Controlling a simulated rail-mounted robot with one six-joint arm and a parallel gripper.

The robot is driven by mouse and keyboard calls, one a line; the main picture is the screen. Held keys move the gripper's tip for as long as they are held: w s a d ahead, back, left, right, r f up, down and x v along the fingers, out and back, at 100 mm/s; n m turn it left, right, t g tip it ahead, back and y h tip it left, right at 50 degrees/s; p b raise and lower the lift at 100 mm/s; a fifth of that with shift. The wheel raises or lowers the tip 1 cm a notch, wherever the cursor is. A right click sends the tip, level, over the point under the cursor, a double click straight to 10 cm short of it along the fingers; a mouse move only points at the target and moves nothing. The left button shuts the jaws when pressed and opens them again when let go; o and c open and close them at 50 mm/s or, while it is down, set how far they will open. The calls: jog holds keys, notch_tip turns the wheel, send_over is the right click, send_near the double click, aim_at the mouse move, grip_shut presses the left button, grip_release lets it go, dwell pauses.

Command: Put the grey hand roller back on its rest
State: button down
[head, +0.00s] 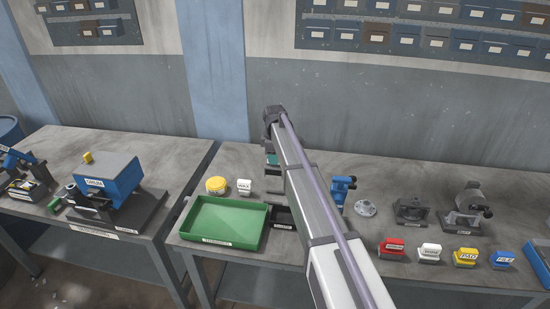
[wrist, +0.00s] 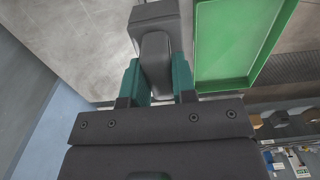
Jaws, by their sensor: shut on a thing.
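My gripper (wrist: 156,82), with teal fingers, is shut on the grey hand roller (wrist: 155,50) in the wrist view. One finger lies on each side of its narrow grey part, and a wider grey block shows beyond. In the head view my gripper (head: 272,159) is above the bench, behind the green tray, and mostly hidden by my arm; the roller cannot be made out there. A dark low holder (head: 281,219) with a white label stands just right of the green tray, partly behind my arm. I cannot tell whether it is the rest.
The green tray (head: 190,220) is empty. A yellow round tin (head: 216,184) and a small white block (head: 244,186) stand behind it. Right of my arm are a blue device (head: 343,188), a grey flange (head: 365,208) and several labelled blocks. Another bench with a blue machine (head: 107,178) stands left.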

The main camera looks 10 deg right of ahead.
jog(key=shift+w, duration=0.4)
jog(key=shift+s, duration=0.1)
jog(key=shift+f, duration=0.1)
notch_tip(320, 180, down, 13)
jog(key=b, duration=1.3)
jog(key=shift+f, duration=0.2)
jog(key=shift+f+b, duration=0.2)
jog(key=shift+b, duration=0.3)
jog(key=c, duration=0.8)
grip_release()
jog(key=shift+c, duration=0.2)
